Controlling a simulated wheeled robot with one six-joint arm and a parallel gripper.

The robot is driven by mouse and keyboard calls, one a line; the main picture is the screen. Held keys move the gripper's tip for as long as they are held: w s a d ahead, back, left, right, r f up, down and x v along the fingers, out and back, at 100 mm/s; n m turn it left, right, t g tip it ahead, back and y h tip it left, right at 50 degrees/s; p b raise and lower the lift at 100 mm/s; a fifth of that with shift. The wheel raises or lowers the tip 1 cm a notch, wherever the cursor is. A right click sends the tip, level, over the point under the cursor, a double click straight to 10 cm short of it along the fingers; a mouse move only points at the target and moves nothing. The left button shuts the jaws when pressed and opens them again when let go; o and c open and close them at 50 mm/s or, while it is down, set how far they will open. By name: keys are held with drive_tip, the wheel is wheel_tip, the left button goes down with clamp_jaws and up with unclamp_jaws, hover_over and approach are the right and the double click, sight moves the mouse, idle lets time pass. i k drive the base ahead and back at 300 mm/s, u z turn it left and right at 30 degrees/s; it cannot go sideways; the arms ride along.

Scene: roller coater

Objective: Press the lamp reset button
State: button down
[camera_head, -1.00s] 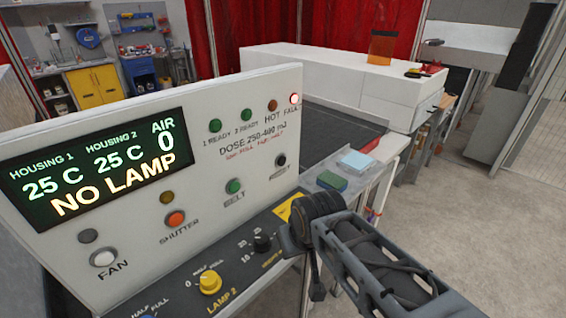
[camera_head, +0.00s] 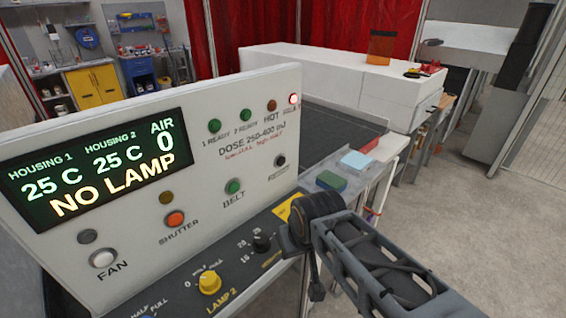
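The cream control panel (camera_head: 110,250) stands at the left and centre. Its display (camera_head: 95,168) reads NO LAMP, with housings 1 and 2 at 25 C and air 0. A small black button (camera_head: 280,160) sits at the panel's right side, beside the green BELT button (camera_head: 233,187); its label is blurred and looks like RESET. The red fault light (camera_head: 293,98) above it is lit. My arm reaches in from the lower right. What looks like my gripper (camera_head: 316,290) hangs below the dark wrist joint, apart from the black button; its fingers are not clear.
A sloped dark console with a yellow LAMP 2 knob (camera_head: 209,282) and a black knob (camera_head: 262,242) lies below the panel. Green and blue pads (camera_head: 331,180) lie right of the panel. A long white housing (camera_head: 330,75) stands behind. Open floor (camera_head: 480,210) is at the right.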

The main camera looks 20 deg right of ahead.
sight(282, 160)
drive_tip(key=u, duration=2.6)
drive_tip(key=k, duration=1.15)
drive_tip(key=z, duration=0.45)
